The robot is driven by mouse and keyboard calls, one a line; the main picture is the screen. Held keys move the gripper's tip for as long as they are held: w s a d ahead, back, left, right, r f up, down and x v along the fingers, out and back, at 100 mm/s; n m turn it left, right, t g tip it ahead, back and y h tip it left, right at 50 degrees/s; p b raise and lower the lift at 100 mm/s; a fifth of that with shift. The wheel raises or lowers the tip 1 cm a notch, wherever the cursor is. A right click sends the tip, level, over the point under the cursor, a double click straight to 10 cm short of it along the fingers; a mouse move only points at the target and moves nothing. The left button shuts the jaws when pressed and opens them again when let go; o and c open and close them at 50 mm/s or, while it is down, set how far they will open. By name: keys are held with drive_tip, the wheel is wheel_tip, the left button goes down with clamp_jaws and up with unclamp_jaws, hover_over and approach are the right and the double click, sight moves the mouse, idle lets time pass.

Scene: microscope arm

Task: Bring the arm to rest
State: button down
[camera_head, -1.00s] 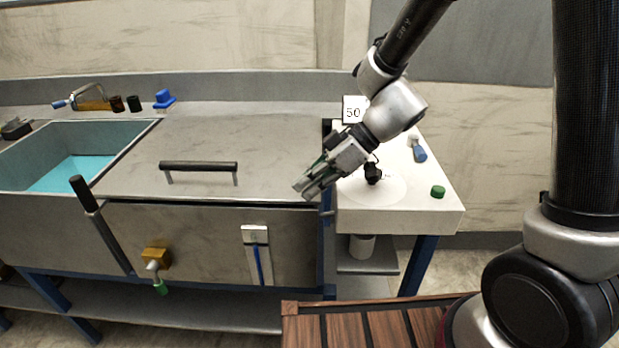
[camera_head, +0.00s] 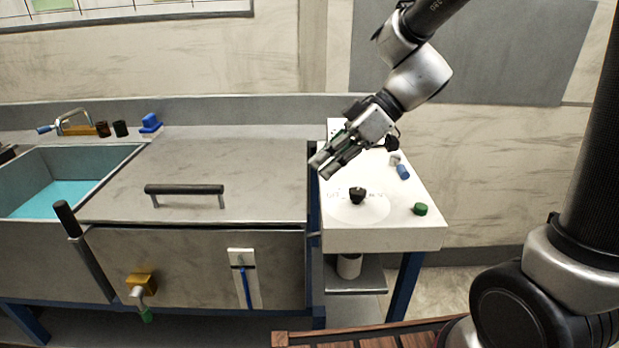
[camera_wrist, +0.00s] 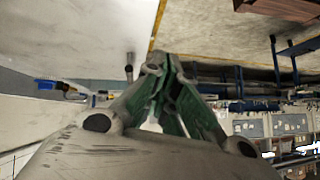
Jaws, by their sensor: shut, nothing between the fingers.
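My gripper (camera_head: 324,166) is shut and empty in the head view. It hangs in the air by the left edge of the white side table (camera_head: 400,238), near the right end of the grey counter, with its fingers pointing down and to the left. In the wrist view its green-lined fingers (camera_wrist: 166,62) meet at their tips. My arm reaches down to it from the upper right.
A black knob (camera_head: 357,195), a green cap (camera_head: 420,209) and a blue-and-white item (camera_head: 402,171) are on the white table. A lid with a dark handle (camera_head: 184,190) lies left of my gripper. A sink (camera_head: 60,199) is at the far left.

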drive_tip(key=s+d+f+m+h, duration=0.1)
drive_tip(key=s+d+m+h, duration=0.1)
drive_tip(key=d+m, duration=0.35)
drive_tip(key=s+d+f+m+h, duration=0.1)
drive_tip(key=s+d+m+h, duration=0.2)
drive_tip(key=d+m, duration=0.3)
drive_tip(key=s+d+r+m+t+h, duration=0.2)
drive_tip(key=s+d+r, duration=0.1)
drive_tip(key=d, duration=0.5)
drive_tip(key=s+d+r+m+t+h, duration=0.2)
drive_tip(key=s+d+r+t, duration=0.1)
drive_tip(key=d, duration=0.5)
drive_tip(key=shift+s+d+r+t, duration=0.3)
drive_tip(key=shift+s+r, duration=0.05)
drive_tip(key=shift+s, duration=0.25)
